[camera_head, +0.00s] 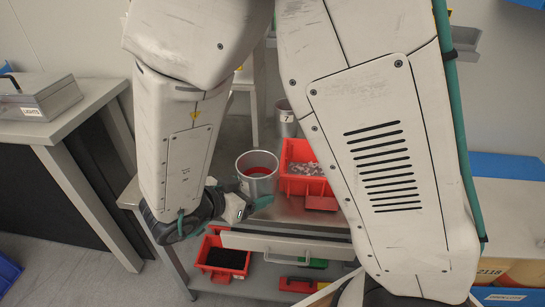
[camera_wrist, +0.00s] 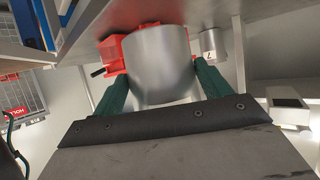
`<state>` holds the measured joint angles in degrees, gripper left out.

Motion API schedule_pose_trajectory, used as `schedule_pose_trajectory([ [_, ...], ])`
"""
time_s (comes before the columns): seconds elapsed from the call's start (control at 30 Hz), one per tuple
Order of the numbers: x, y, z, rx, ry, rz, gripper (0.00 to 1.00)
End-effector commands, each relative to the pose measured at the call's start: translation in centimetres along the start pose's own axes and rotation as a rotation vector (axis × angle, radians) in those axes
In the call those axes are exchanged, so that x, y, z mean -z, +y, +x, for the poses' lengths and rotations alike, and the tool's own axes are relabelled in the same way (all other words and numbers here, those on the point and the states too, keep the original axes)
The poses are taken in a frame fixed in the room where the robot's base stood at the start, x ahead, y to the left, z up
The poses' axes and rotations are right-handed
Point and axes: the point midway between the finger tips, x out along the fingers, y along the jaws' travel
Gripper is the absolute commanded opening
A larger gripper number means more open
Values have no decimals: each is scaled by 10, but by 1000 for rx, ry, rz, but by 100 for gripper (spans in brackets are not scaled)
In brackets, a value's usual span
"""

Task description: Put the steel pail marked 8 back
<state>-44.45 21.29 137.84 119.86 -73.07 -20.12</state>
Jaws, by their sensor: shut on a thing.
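A steel pail (camera_head: 257,183) with red contents stands upright by the front of the metal work surface, left of a red bin. My gripper (camera_head: 246,202) reaches it from the front left, low on its side. In the wrist view the green fingers lie on both sides of the plain grey pail (camera_wrist: 158,65) and are shut on it. No number shows on this pail in either view, so I cannot read its mark. I cannot tell whether its base touches the surface.
A red bin (camera_head: 295,184) of grey pieces stands close to the pail's right. A pail marked 7 (camera_head: 287,120) is behind; it also shows in the wrist view (camera_wrist: 212,45). Below are a drawer front (camera_head: 285,243) and a red bin with dark contents (camera_head: 224,258).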

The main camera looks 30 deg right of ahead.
Motion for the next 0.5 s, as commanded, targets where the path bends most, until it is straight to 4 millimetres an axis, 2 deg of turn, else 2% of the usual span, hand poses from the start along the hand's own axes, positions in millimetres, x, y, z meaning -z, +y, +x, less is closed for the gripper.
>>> schedule_pose_trajectory([
  [0.3, 23, -51, 66, -4, 0, 4, 16],
  [0.5, 35, -75, 98, -2, 1, 2, 16],
])
